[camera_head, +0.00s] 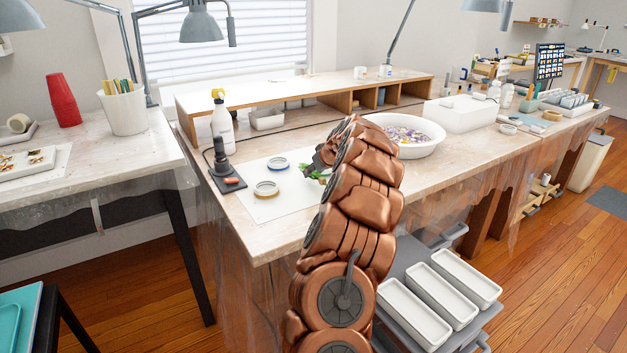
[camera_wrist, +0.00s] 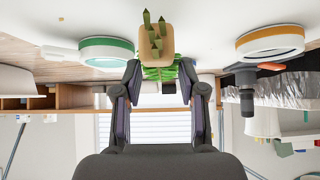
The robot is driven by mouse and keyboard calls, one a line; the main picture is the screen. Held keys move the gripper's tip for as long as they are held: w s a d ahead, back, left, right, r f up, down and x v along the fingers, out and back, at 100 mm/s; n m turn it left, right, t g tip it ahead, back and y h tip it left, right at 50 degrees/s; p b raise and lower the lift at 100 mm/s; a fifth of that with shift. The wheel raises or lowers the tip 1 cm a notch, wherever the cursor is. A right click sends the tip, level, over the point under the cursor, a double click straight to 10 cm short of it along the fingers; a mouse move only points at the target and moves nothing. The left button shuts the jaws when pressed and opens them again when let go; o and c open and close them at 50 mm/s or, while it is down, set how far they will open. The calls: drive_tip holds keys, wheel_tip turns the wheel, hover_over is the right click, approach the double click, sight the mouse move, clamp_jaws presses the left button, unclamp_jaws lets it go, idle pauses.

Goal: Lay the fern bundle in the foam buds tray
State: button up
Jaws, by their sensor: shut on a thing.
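The fern bundle shows in the wrist view as green fronds and stems with a tan wrap (camera_wrist: 152,46). My gripper (camera_wrist: 160,74) is shut on it, with a finger on each side of the green part. In the head view a bit of the bundle's green (camera_head: 317,175) shows left of my arm, above the white sheet on the workbench; my arm hides most of the gripper. Three white trays (camera_head: 471,278) stand side by side on a grey cart at the lower right. I cannot tell which tray is for foam buds.
A white basin of petals (camera_head: 408,148) stands behind my arm.

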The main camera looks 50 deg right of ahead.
sight(314, 187)
drive_tip(key=shift+w, duration=0.2)
drive_tip(key=shift+f, duration=1.75)
drive_tip(key=shift+f, duration=0.15)
drive_tip(key=o, duration=1.1)
drive_tip(key=shift+c, duration=0.2)
drive_tip(key=shift+r, duration=0.2)
drive_tip(key=v, duration=1)
drive_tip(key=shift+s+r, duration=0.3)
drive_tip(key=shift+r, duration=0.05)
drive_tip(key=shift+s+a+r, duration=0.15)
drive_tip(key=shift+s+r, duration=0.25)
